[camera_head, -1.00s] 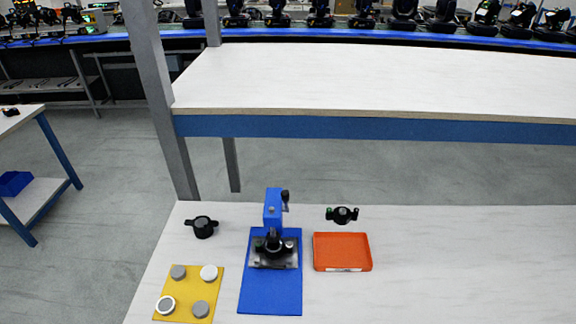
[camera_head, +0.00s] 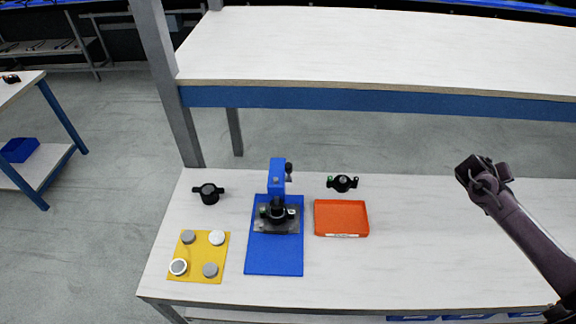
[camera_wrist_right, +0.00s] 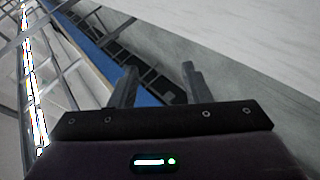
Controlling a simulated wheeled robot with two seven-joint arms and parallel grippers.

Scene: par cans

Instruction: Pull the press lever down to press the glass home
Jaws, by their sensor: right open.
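The blue press (camera_head: 277,180) stands on a blue base mat (camera_head: 274,258) in the middle of the table in the head view. Its lever (camera_head: 289,170) with a dark knob sits at the upper right of the press head, raised. A black can part (camera_head: 277,212) sits on the press's metal plate under the head; whether a glass lies in it is too small to tell. My right gripper (camera_head: 466,172) is in the air at the right, well away from the press. The right wrist view shows its two fingers (camera_wrist_right: 158,85) apart with nothing between them. My left gripper is not in view.
A yellow mat (camera_head: 201,272) with several round discs lies left of the press. A black part (camera_head: 208,193) stands behind it. An orange tray (camera_head: 341,235) and another black part (camera_head: 343,183) are to the right. A raised shelf (camera_head: 380,102) spans the back. The table's right side is clear.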

